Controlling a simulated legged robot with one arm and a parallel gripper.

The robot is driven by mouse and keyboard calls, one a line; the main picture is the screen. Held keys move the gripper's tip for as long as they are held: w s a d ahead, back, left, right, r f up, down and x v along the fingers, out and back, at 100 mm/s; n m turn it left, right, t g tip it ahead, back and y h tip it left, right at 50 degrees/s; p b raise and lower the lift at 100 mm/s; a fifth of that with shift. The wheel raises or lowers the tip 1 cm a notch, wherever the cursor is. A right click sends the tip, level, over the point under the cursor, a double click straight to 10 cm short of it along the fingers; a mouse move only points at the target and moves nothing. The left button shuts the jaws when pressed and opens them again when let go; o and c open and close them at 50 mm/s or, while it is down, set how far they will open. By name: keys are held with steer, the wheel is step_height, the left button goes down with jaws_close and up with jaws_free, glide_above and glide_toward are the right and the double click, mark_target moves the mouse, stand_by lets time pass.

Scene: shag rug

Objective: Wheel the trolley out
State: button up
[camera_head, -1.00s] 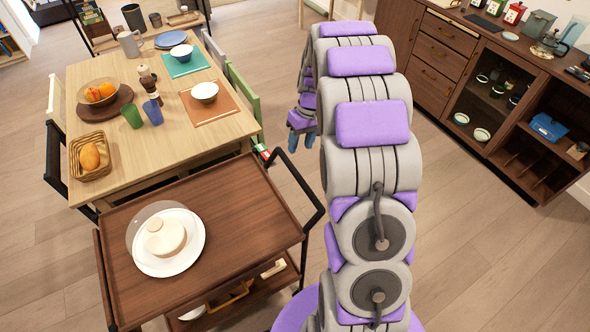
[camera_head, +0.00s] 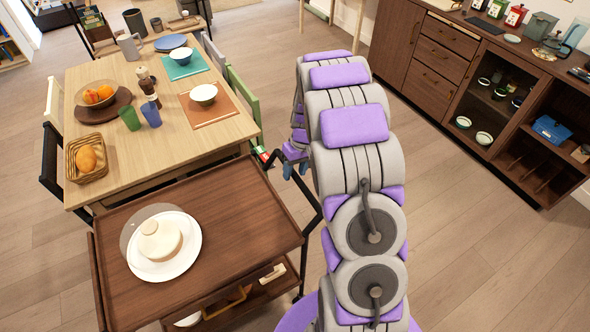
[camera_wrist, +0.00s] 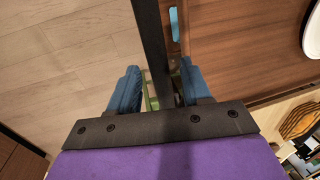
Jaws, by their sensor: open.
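The trolley (camera_head: 235,206) is dark brown wood with two tiers and black handles, standing at the near end of the dining table. My gripper (camera_head: 297,167) is at the trolley's black handle (camera_head: 311,205) on the right side. In the wrist view my gripper (camera_wrist: 158,85) has its blue fingers apart, with the black handle bar (camera_wrist: 150,45) running between them. The bar lies closer to the right finger. The trolley's wooden top (camera_wrist: 245,45) is to the right there.
A dark cabinet (camera_head: 440,60) lines the right wall. The floor (camera_head: 480,250) at the right is clear.

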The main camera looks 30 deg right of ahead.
jaws_close()
stand_by(0.6)
